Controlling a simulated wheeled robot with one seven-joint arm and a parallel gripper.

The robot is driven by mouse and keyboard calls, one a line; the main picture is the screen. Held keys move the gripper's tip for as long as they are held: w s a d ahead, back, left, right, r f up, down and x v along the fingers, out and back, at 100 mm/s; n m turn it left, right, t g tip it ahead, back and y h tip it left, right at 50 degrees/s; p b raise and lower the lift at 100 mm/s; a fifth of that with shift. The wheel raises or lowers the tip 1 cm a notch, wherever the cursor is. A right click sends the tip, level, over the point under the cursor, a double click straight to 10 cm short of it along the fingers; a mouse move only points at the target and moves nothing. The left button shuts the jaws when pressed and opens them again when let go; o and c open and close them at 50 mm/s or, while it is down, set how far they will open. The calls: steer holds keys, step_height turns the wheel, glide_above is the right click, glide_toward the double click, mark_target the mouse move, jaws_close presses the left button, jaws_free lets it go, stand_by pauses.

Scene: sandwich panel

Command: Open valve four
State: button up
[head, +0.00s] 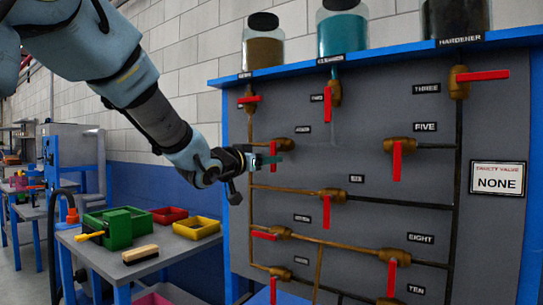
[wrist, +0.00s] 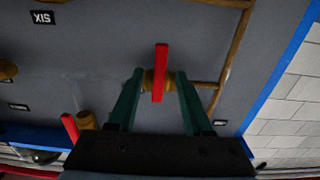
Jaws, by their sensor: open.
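The valve at the panel's left middle, with a brass body (head: 284,145) and a red lever (head: 273,149), matches valve four by position; its small label (head: 303,129) is too small to read. The lever stands vertical, across the horizontal pipe. My gripper (head: 268,158) is at this lever. In the wrist view my gripper (wrist: 160,76) is open, with one green finger on each side of the red lever (wrist: 160,62). A gap shows on both sides. The brass body (wrist: 149,80) is partly hidden behind the lever.
Other red-levered valves surround it, including valve five (head: 397,150) to the right and one below (head: 330,195). A sign (head: 497,178) reads NONE. Jars (head: 342,35) stand on the panel's top. A side table (head: 95,250) with bins and a brush stands left.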

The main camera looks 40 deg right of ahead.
steer(key=shift+p+x, duration=0.3)
steer(key=shift+x, duration=1.25)
jaws_close()
